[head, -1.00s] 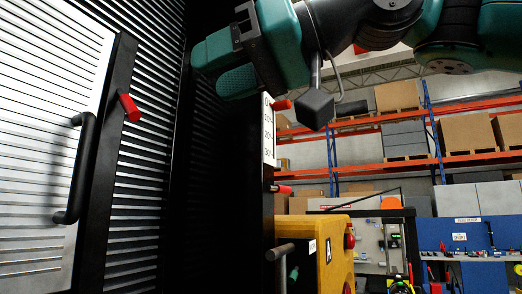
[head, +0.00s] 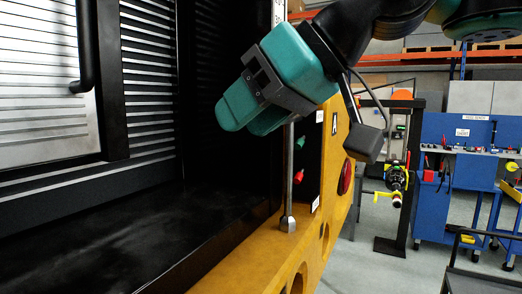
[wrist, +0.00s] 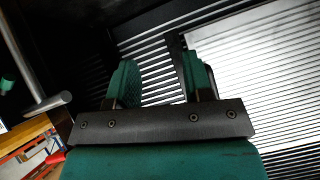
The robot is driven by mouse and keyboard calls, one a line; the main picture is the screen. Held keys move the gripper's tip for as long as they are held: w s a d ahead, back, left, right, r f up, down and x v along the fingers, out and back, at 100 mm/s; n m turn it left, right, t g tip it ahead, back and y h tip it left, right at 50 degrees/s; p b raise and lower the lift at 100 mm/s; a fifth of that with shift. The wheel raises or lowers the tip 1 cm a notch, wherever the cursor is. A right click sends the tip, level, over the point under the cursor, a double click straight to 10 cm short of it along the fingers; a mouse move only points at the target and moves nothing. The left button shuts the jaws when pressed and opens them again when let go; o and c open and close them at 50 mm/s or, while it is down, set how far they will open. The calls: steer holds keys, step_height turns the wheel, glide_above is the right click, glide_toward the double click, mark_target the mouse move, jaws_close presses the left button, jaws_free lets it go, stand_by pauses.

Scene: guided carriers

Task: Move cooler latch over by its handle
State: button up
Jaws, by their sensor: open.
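A steel lever (head: 289,185) stands upright on the yellow sill, its upper part hidden behind my gripper. It looks like the latch, though no label confirms this. In the wrist view the lever (wrist: 22,58) shows at the left, ending in a round crossbar handle (wrist: 48,105), outside the fingers and apart from them. My gripper (head: 248,116) is open and empty, pointing left and down in front of the dark ribbed recess. In the wrist view its two teal fingers (wrist: 161,75) stand apart, with only the ribbed panel between and beyond them.
A pale slatted door (head: 42,110) with a black handle (head: 86,50) is at the left. A black ledge (head: 110,225) lies below it. The yellow housing (head: 255,262) runs along the front. Blue workbenches (head: 460,135) stand farther back at the right, past open floor.

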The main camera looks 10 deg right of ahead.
steer(key=shift+g+h, duration=0.4)
steer(key=shift+s+d+f, duration=0.1)
steer(key=shift+d+f, duration=0.1)
steer(key=shift+f, duration=0.55)
steer(key=shift+s+d+f, duration=0.1)
steer(key=shift+d+f, duration=0.1)
steer(key=shift+f, duration=0.6)
steer(key=shift+s+d+f, duration=0.1)
steer(key=shift+d+f, duration=0.1)
steer(key=shift+f, duration=0.55)
steer(key=shift+w, duration=0.1)
